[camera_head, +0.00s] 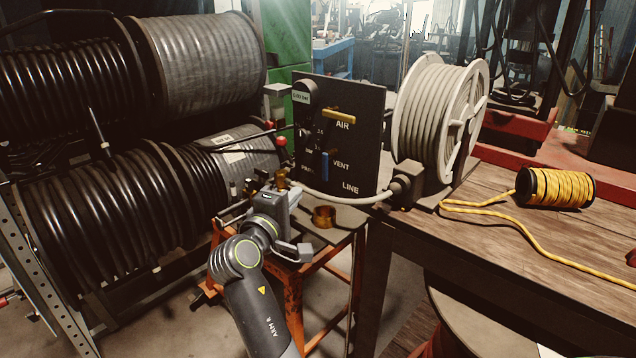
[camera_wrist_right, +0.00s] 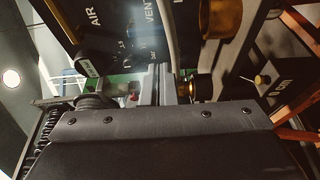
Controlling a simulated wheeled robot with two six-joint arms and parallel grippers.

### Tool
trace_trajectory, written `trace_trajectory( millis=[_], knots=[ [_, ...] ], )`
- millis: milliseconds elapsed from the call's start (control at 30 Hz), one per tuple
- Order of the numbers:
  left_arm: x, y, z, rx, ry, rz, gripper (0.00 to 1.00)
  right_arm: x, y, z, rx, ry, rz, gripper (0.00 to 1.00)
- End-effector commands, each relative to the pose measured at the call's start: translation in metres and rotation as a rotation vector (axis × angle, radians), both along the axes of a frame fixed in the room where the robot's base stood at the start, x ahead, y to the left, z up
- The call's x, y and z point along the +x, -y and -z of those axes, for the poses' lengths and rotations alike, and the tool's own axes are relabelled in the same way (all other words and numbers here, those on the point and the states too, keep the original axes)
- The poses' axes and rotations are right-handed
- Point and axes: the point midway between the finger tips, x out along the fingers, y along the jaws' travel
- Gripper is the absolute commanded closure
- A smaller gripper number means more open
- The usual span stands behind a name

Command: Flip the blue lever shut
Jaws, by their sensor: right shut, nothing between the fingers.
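The blue lever (camera_head: 325,166) stands upright on the black panel (camera_head: 362,118), just left of the VENT label. My right gripper (camera_head: 283,184) is in front of the panel's lower left corner, left of and below the blue lever. Its fingers (camera_wrist_right: 160,84) are shut with nothing between them. The gap to the panel is hard to judge. My left gripper is out of view.
A yellow lever (camera_head: 339,116) lies level beside the AIR label. A grey hose (camera_head: 345,200) runs below the panel to the pale hose reel (camera_head: 440,110). A brass piece (camera_head: 324,216) sits below the panel. Black hose coils (camera_head: 110,205) fill the left. A yellow cord spool (camera_head: 556,188) lies on the bench.

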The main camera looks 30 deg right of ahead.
Motion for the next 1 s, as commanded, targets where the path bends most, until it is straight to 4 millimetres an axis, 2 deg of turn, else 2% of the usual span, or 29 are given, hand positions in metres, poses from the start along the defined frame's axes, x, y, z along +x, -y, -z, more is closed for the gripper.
trace_trajectory(
  millis=[267, 433, 1000],
  knots=[
    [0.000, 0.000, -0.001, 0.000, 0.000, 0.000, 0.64, 0.001, 0.000, 0.000, 0.000, 0.000, -0.001, 1.00],
    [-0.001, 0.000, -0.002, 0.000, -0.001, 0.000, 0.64, 0.006, 0.008, -0.001, -0.003, 0.001, -0.001, 1.00],
    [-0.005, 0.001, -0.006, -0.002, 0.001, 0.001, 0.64, 0.057, 0.071, 0.000, -0.002, -0.001, -0.002, 1.00]
  ],
)
